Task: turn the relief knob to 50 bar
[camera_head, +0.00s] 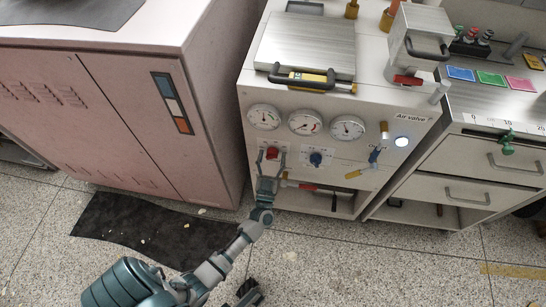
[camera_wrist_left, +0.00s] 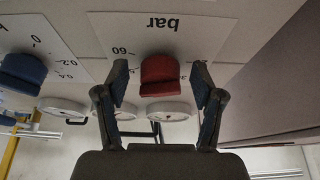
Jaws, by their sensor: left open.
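The red relief knob (camera_head: 271,153) is on the white panel front, below the left gauge. In the left wrist view the red knob (camera_wrist_left: 163,76) sits before a label (camera_wrist_left: 166,36) reading "bar" and "60", seen upside down. My left gripper (camera_head: 270,158) is at the knob; in the wrist view its open fingers (camera_wrist_left: 161,92) stand on either side of the knob, with gaps visible. The knob's pointer and most scale marks are hidden or too small to read. My right gripper does not show clearly in the head view.
Several round gauges (camera_head: 305,122) line the panel above. A yellow-handled valve (camera_head: 354,174) and a lit button (camera_head: 402,141) are further right. A pink cabinet (camera_head: 120,120) stands left.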

